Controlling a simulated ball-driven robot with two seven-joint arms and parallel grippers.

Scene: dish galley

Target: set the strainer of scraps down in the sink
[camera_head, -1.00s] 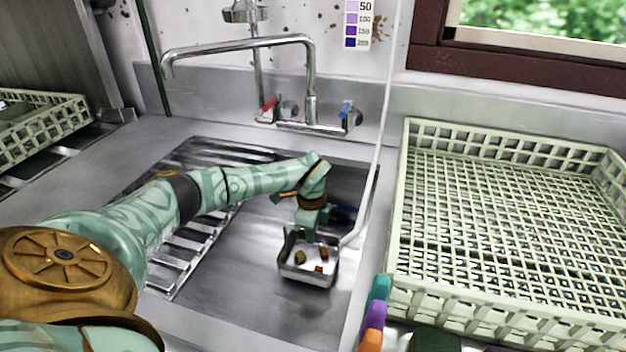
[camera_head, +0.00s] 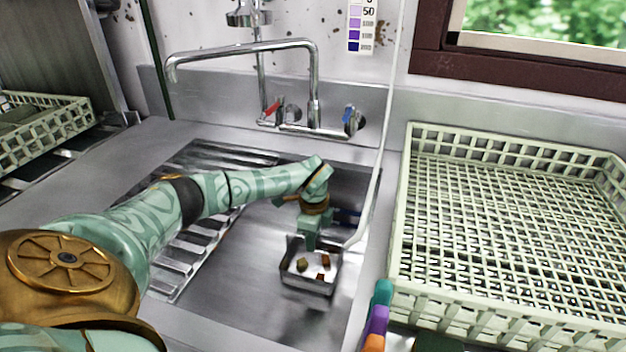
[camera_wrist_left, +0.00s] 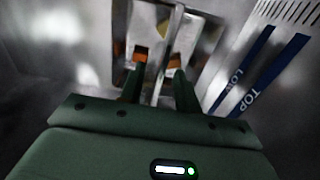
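The strainer (camera_head: 309,288) is a small square metal pan with several brown and orange scraps in it. It is level over the right part of the sink (camera_head: 235,285). I cannot tell whether its underside touches the sink floor. My left gripper (camera_head: 309,246) reaches down to its back side. In the left wrist view, the two dark green fingers (camera_wrist_left: 160,75) stand on either side of a thin metal strip of the strainer (camera_wrist_left: 170,45), apparently gripping it. The gripper partly hides the back rim. My right gripper is not in view.
A tall faucet (camera_head: 315,85) stands behind the sink. A ribbed drainboard (camera_head: 185,250) lies left of the strainer. A pale dish rack (camera_head: 515,210) stands at right, and colored handles (camera_head: 376,325) at the sink's front right. Blue TOP and LOW marks (camera_wrist_left: 262,75) show beside the strainer.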

